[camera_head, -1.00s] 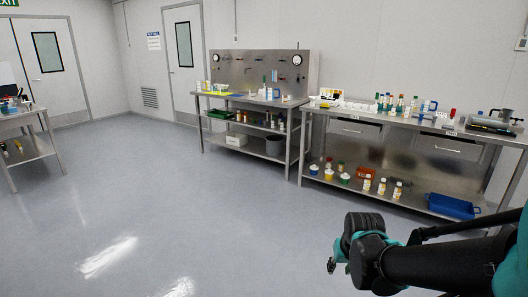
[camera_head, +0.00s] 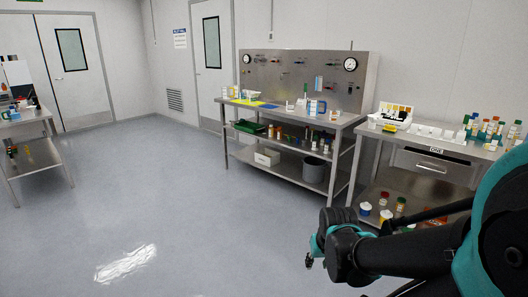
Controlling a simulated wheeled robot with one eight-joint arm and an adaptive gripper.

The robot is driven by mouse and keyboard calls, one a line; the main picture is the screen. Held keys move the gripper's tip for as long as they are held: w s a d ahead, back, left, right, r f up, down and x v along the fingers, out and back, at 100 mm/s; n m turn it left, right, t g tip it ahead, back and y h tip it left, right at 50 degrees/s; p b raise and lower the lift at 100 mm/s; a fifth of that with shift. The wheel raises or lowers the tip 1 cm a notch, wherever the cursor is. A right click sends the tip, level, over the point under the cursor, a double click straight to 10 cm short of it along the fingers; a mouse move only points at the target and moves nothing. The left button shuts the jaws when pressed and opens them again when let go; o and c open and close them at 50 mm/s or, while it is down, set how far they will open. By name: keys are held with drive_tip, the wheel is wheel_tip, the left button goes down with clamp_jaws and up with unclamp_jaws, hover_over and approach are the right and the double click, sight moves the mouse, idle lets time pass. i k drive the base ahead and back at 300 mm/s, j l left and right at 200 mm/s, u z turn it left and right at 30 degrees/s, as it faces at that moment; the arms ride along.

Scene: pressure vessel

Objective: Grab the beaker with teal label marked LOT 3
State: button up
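I cannot pick out a beaker with a teal label marked LOT 3, as labels are too small to read from here. Several small containers stand on the steel bench with the gauge panel (camera_head: 330,122), including a blue-handled jug (camera_head: 316,107) and a white bottle (camera_head: 290,106). More bottles (camera_head: 488,128) stand on the right bench. My gripper (camera_head: 309,262) is at the lower right, over the floor and well away from both benches. It is small and dark here, and its finger opening does not show clearly.
A steel table (camera_head: 22,124) stands at the far left. The gauge bench's lower shelves hold a grey bin (camera_head: 314,170), a white box (camera_head: 267,157) and a green tray (camera_head: 249,127). The right bench (camera_head: 410,150) has a drawer. The floor (camera_head: 180,205) between is clear.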

sight(243, 95)
drive_tip(key=i, duration=0.9)
drive_tip(key=i+z, duration=0.1)
drive_tip(key=i, duration=0.75)
drive_tip(key=i+j, duration=0.15)
drive_tip(key=i, duration=0.7)
drive_tip(key=i+j+z, duration=0.2)
drive_tip(key=i, duration=0.25)
drive_tip(key=i+z, duration=0.15)
drive_tip(key=i, duration=0.3)
